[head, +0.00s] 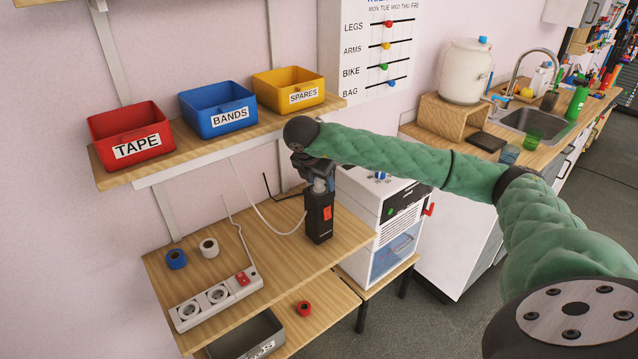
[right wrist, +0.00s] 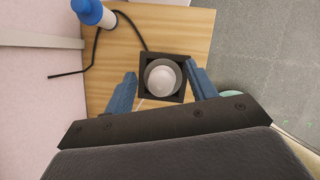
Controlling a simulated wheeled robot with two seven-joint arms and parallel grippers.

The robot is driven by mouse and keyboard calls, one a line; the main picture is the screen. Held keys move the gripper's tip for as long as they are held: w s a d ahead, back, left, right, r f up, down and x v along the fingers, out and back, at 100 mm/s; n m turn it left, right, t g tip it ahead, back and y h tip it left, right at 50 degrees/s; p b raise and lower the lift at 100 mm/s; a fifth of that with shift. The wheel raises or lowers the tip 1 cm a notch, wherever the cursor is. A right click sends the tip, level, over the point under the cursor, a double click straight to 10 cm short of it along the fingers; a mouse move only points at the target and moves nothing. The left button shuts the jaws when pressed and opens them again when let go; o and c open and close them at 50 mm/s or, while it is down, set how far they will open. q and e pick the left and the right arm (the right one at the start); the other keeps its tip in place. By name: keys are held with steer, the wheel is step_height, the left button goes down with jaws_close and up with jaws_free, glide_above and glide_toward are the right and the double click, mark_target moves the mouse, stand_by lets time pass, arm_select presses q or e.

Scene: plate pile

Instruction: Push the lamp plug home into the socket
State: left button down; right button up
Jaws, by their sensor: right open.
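A pale, round-topped piece (right wrist: 163,77), perhaps the lamp plug, stands upright in a square black holder (head: 319,218) with a red label on the wooden table. A white cable runs to the holder. My right gripper (head: 320,180) is above the holder, pointing down. In the right wrist view its blue fingers (right wrist: 163,88) are open, one on each side of the pale piece; I cannot tell whether they touch it. A white power strip (head: 216,297) with two round sockets and a red switch lies at the table's front left. My left gripper is not in view.
A shelf above the table bears red (head: 131,131), blue (head: 217,108) and yellow bins (head: 288,90). Blue (head: 176,259) and white tape rolls (head: 209,247) lie behind the strip. A white cabinet (head: 384,214) stands right of the table. The tabletop between strip and holder is mostly clear.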

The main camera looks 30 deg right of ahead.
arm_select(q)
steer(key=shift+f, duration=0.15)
arm_select(e)
steer(key=shift+f, duration=0.1)
steer(key=c, duration=1.1)
steer(key=shift+r, duration=0.2)
